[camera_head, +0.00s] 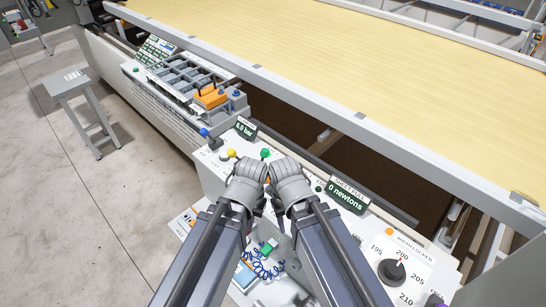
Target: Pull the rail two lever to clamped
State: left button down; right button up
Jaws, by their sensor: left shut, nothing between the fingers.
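My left gripper (248,184) and my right gripper (288,182) are side by side over the middle of the white control panel (210,161), almost touching each other. The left gripper is shut and empty. The fingertips of the right one point away and are hidden, so its state is unclear. Just beyond them are a yellow knob (231,153) and a green knob (265,153). A blue knob (205,132) is farther left. I cannot read which control is the rail two lever; the grippers and arms cover part of the panel.
A display (246,129) reads 6.0 bar and another (347,193) reads 0 newtons. A black dial (391,272) stands at lower right. A long rail (300,99) borders the yellow quilt bed (330,60). A grey stool (72,85) stands on open floor at left.

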aim_at(264, 152)
jog(key=j+z, duration=0.25)
jog(key=j, duration=0.25)
jog(key=j+z, duration=0.25)
jog(key=j, duration=0.3)
jog(key=i+j+u, duration=0.15)
jog(key=i+j, duration=0.35)
